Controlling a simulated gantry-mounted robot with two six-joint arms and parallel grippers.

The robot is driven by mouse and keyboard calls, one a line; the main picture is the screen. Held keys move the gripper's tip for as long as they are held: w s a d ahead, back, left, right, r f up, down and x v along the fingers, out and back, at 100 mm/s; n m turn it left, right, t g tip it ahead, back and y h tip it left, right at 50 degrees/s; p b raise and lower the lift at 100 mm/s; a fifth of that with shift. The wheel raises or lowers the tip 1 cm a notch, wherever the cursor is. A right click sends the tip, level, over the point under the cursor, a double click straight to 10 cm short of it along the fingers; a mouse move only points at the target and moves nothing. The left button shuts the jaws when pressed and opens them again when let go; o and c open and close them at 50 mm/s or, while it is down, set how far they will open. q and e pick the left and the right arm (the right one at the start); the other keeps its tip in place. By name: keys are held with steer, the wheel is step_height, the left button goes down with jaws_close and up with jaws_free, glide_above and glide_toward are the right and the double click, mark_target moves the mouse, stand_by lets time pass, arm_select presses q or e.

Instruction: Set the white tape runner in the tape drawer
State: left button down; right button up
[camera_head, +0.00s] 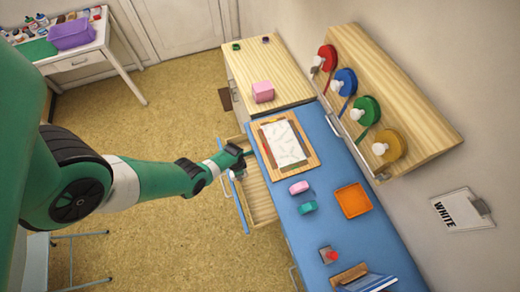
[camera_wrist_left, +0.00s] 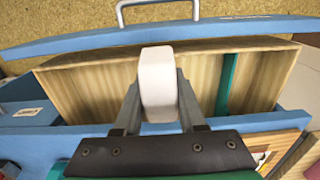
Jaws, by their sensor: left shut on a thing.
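The white tape runner (camera_wrist_left: 157,82) is between the fingers of my left gripper (camera_wrist_left: 160,98), which is shut on it. It hangs over the open tape drawer (camera_wrist_left: 90,88), apparently above the drawer floor; contact is unclear. In the head view, my left gripper (camera_head: 240,160) is at the drawer's far left part, and the white runner (camera_head: 238,174) is small and partly hidden there. The wooden drawer (camera_head: 262,203) is pulled out from the blue bench, with a blue front. A teal strip (camera_wrist_left: 229,84) runs inside it, right of the runner. My right gripper is not in view.
On the blue bench (camera_head: 328,167) are a pink tape runner (camera_head: 299,187), a teal one (camera_head: 307,208), an orange tray (camera_head: 352,200) and a board with paper (camera_head: 286,143). A wall clipboard reading WHITE (camera_head: 462,209) hangs right. The drawer's metal handle (camera_wrist_left: 155,8) faces outward.

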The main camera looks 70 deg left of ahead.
arm_select(q)
steer(key=w+d+f+b, duration=0.2)
steer(key=w+d+f, duration=0.1)
steer(key=d, duration=0.1)
steer(key=b, duration=0.4)
glide_above(256, 194)
steer(key=a, duration=0.1)
steer(key=f, duration=0.4)
steer(key=shift+s, duration=0.4)
steer(key=shift+w+d+f+b, duration=0.1)
steer(key=shift+w+d+b, duration=0.15)
steer(key=shift+d+b, duration=0.05)
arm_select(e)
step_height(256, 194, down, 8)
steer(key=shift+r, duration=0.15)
arm_select(q)
steer(key=f+b, duration=0.3)
steer(key=b, duration=0.1)
steer(key=shift+w+d+f, duration=0.35)
steer(key=shift+f, duration=0.05)
steer(key=shift+s+f, duration=0.1)
steer(key=shift+f, duration=0.2)
steer(key=shift+r, duration=0.25)
steer(key=shift+f, duration=0.25)
steer(key=shift+c, duration=2.4)
jaws_free()
steer(key=shift+r, duration=0.1)
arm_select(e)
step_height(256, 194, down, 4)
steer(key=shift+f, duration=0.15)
